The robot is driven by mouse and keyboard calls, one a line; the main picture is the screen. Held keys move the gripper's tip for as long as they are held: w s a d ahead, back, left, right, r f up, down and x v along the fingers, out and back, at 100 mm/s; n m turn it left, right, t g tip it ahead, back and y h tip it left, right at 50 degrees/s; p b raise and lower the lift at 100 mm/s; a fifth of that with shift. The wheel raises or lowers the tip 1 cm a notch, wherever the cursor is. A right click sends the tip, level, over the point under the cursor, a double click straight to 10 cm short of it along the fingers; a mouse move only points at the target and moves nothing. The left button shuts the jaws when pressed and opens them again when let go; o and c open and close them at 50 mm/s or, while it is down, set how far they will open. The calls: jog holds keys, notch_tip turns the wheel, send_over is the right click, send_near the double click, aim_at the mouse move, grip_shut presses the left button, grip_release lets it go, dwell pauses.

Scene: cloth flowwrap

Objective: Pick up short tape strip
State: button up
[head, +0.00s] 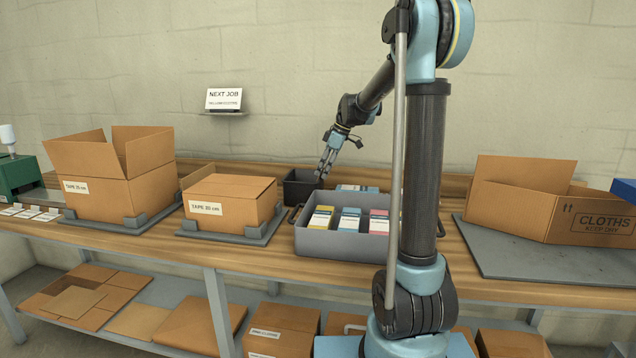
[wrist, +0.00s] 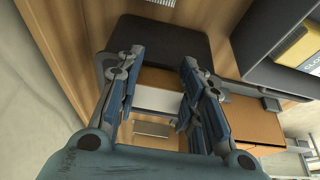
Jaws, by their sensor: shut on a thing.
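My gripper (head: 329,168) is above and just right of the small black bin (head: 300,187) in the head view. In the wrist view its two blue-grey fingers (wrist: 158,68) stand apart with a pale flat strip (wrist: 158,99) spanning the gap, which looks like the short tape strip. A duller beige piece (wrist: 152,129) shows below it, and I cannot tell what it is. In the head view the strip is too small to make out at the fingers.
A grey tote (head: 340,243) with coloured packs stands in front of the bin. An open carton (head: 140,155) and a lower carton (head: 230,190), both with tape labels, sit to the left. The open CLOTHS carton (head: 525,190) lies on a grey mat (head: 490,250) at right.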

notch_tip(320, 180, up, 18)
jog(key=shift+c, duration=0.4)
jog(key=shift+s, duration=0.15)
dwell(0.4)
